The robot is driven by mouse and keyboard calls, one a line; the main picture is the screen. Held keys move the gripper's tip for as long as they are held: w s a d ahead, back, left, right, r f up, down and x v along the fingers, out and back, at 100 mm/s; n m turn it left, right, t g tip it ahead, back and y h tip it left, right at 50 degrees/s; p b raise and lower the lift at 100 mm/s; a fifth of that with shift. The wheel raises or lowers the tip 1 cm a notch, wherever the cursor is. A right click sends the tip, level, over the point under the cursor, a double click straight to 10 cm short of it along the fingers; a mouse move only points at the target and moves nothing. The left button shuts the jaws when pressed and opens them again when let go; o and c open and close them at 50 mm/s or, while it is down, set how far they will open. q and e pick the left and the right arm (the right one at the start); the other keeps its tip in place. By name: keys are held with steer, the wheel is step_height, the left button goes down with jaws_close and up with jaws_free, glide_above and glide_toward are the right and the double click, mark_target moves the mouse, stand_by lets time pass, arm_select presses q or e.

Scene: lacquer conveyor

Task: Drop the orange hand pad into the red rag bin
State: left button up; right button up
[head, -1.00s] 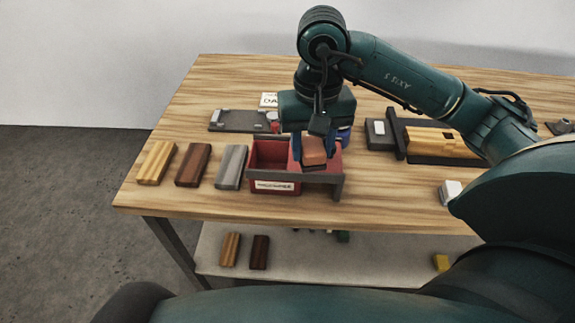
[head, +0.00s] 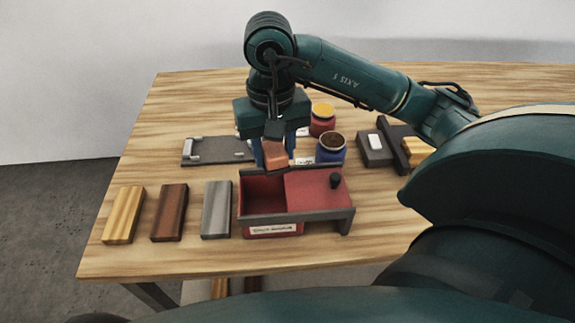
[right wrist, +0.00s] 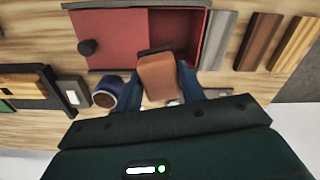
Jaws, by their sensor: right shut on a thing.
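The orange hand pad (head: 276,157) is held between the blue fingers of my right gripper (head: 273,156). The pad also shows in the right wrist view (right wrist: 157,80), with a dark strip along one end. The red rag bin (head: 272,231) stands near the table's front edge, with a labelled front. Its left part is open and its right part is covered by a red lid with a black knob. The pad is above the back edge of the open part, apart from the bin floor. My left gripper is out of view.
Yellow (head: 124,214), brown (head: 169,212) and grey (head: 216,209) blocks lie left of the bin. Two jars, one with brown (head: 331,148) and one with yellow contents (head: 322,119), stand behind it. A dark grey tray (head: 215,151) lies behind left.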

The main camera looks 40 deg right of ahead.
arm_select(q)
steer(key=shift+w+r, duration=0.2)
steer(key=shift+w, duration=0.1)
arm_select(e)
steer(key=shift+f, duration=0.85)
steer(key=o, duration=1)
step_height(320, 180, up, 12)
steer(key=shift+f+p, duration=0.15)
steer(key=shift+p, duration=0.5)
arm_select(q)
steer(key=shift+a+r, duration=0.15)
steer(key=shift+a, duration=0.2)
arm_select(e)
steer(key=shift+r, duration=0.75)
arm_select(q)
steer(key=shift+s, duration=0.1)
